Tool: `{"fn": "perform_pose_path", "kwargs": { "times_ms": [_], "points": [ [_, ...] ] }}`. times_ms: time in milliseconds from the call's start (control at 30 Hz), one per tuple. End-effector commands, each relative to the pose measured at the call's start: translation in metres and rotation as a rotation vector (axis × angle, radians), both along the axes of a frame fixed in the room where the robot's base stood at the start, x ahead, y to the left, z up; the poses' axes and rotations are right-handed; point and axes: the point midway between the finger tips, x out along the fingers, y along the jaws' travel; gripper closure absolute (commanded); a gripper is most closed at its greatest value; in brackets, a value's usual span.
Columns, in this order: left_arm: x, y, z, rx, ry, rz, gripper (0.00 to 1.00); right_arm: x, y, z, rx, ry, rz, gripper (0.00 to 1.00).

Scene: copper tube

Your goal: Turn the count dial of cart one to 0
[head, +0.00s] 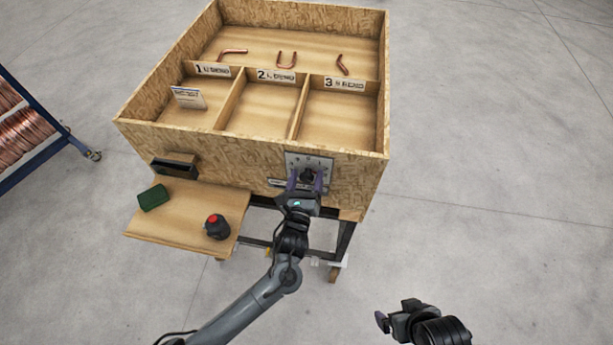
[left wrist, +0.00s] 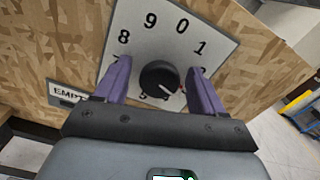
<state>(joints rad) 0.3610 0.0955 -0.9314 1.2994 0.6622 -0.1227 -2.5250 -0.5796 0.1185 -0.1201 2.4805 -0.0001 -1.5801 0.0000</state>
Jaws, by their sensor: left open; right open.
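The count dial is a round black knob (left wrist: 160,78) on a white number plate (left wrist: 196,50) fixed to the cart's front panel. The plate also shows in the head view (head: 322,162). In the left wrist view 8, 9, 0 and 1 are readable; other digits are partly hidden by the fingers. A pale pointer mark on the knob points to the lower right, away from 0. My left gripper (head: 306,181) is open, its purple fingers on either side of the knob; I cannot tell whether they touch it. My right gripper (head: 390,318) is open and empty, low over the floor.
The wooden cart (head: 150,134) has three labelled compartments and copper tube pieces behind them. A side shelf (head: 180,228) holds a green block (head: 153,197) and a black object with a red top (head: 216,227). A blue rack (head: 45,115) stands at left. The floor at right is clear.

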Motion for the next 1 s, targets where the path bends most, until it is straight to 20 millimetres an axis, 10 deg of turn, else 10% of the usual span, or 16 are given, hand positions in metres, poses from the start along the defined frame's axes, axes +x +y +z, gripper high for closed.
{"fn": "perform_pose_path", "kwargs": {
  "times_ms": [400,767,1000],
  "points": [
    [0.0061,-0.0011,0.0000,-0.002,0.000,0.000,0.31,0.0000,0.0000,0.0000,0.000,0.000,0.000,0.03],
    [0.0058,-0.0010,-0.0002,-0.001,0.000,0.000,0.86,0.0000,-0.0001,-0.0001,0.000,0.000,0.001,0.03],
    [0.0058,-0.0011,0.0000,-0.020,0.004,0.001,0.86,-0.0001,-0.0004,0.0005,-0.002,0.001,0.002,0.03]
  ]
}}
